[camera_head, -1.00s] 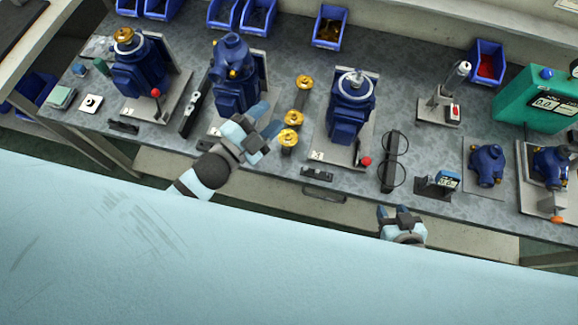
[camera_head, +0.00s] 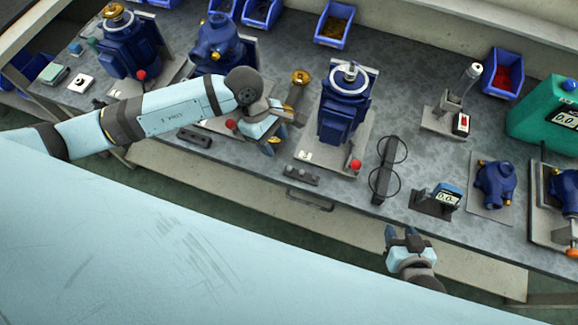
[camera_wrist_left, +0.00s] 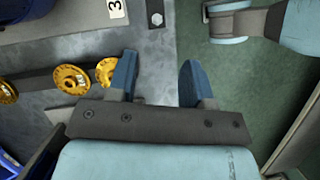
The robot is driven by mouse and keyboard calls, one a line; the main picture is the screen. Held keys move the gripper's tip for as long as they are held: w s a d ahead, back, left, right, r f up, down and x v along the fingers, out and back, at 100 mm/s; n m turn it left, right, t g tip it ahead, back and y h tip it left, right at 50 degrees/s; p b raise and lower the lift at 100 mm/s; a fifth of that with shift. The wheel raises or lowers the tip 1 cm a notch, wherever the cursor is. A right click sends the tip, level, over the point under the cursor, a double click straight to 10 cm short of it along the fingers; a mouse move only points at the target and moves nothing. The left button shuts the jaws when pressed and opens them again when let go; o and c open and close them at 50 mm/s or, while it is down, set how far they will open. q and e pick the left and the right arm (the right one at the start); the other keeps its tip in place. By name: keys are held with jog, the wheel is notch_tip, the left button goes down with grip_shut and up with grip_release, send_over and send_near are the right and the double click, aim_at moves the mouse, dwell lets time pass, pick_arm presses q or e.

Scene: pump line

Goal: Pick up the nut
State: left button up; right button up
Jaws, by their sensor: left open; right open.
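A small hex nut (camera_wrist_left: 157,19) sits on a dark narrow block at the top of the left wrist view. In the head view this block (camera_head: 288,174) lies near the table's front edge, and the nut is too small to make out clearly. My left gripper (camera_head: 270,146) is open and empty above the front of the table, to the left of the block. In the left wrist view its blue fingertips (camera_wrist_left: 158,72) are apart, with the nut beyond them. My right gripper (camera_head: 402,238) is open and empty in front of the table edge.
Gold wheels (camera_wrist_left: 73,79) on a dark bar lie beside my left gripper. A blue pump (camera_head: 343,105) on a plate with a red knob (camera_head: 355,165) stands behind the block. Round glasses-like rings on a dark stand (camera_head: 385,170) are to the right.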

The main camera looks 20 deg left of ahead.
aim_at(289, 167)
pick_arm(q)
jog(key=x, duration=0.8)
jog(key=shift+w+d+f+p, duration=0.1)
jog(key=shift+d+f+p, duration=0.15)
jog(key=shift+p, duration=0.1)
jog(key=shift+d+f, duration=0.1)
jog(key=shift+f, duration=0.2)
jog(key=shift+f+b, duration=0.25)
jog(key=shift+b, duration=0.1)
grip_shut()
